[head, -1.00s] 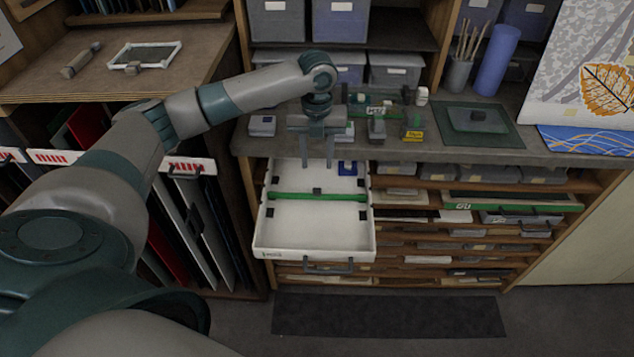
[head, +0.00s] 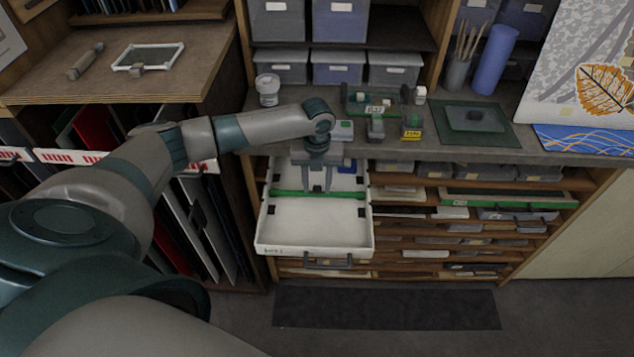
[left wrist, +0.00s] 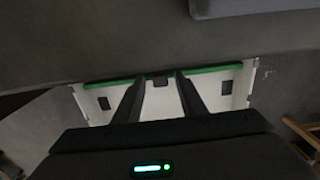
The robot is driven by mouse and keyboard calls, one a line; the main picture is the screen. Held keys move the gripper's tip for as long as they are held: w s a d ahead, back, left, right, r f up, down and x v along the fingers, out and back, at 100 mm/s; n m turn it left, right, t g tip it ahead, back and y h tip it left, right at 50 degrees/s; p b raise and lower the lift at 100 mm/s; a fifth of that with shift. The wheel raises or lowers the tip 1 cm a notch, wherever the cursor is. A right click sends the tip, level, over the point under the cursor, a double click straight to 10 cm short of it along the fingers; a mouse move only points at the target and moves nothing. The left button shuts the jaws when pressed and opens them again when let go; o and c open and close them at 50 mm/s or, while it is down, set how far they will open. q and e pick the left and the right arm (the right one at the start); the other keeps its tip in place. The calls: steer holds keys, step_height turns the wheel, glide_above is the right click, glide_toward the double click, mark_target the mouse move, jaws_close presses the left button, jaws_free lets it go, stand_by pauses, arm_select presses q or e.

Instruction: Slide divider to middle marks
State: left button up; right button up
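The white drawer (head: 264,236) is pulled out below the worktop. The green divider (head: 290,193) runs across it from side to side, with a small dark knob at its middle. Dark marks show near both side walls, one pair behind the divider and one pair (head: 274,209) in front of it. My left gripper (head: 318,188) points down over the divider's middle, fingers apart. In the left wrist view, the divider (left wrist: 205,70) crosses beyond the fingers, and the knob (left wrist: 160,81) shows between them. I cannot tell whether the fingers touch it. My right gripper is out of view.
A blue item lies in the drawer's back right. Shelves of flat trays stand to the right. The drawer's front half is empty.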

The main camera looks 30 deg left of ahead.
arm_select(q)
steer(key=shift+c, duration=0.4)
jaws_close()
steer(key=shift+w+a, duration=0.25)
steer(key=shift+w, duration=0.2)
steer(key=shift+o, duration=0.4)
jaws_free()
steer(key=shift+s, duration=0.1)
steer(key=shift+r, duration=0.1)
step_height(320, 180, up, 17)
steer(key=b, duration=0.5)
steer(key=shift+r, duration=0.15)
